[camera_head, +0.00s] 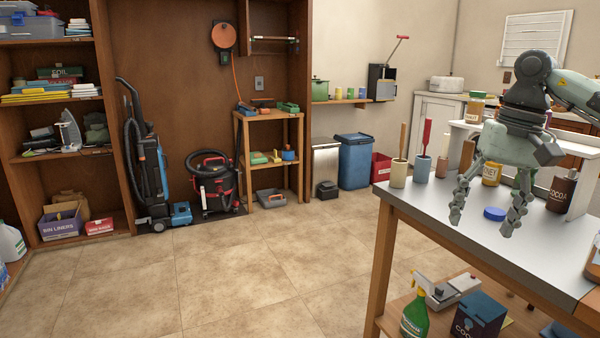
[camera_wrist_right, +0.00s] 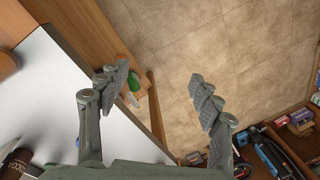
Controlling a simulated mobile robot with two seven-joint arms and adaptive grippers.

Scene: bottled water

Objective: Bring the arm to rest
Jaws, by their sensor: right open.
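My right gripper (camera_head: 484,207) hangs from the arm at the upper right in the head view, fingers pointing down and spread apart, with nothing between them. It appears above or in front of the white table top (camera_head: 425,205); the exact height is hard to tell. In the right wrist view the open fingers (camera_wrist_right: 160,95) show with the table edge behind the left finger and floor tiles between them. My left gripper is not in view.
The table holds a blue lid (camera_head: 494,214), a cocoa bottle (camera_head: 562,190) and utensil cups (camera_head: 399,172). A green spray bottle (camera_head: 415,314) stands on the lower shelf. A vacuum cleaner (camera_head: 212,182) stands by the back wall. The tiled floor (camera_head: 220,280) at left is clear.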

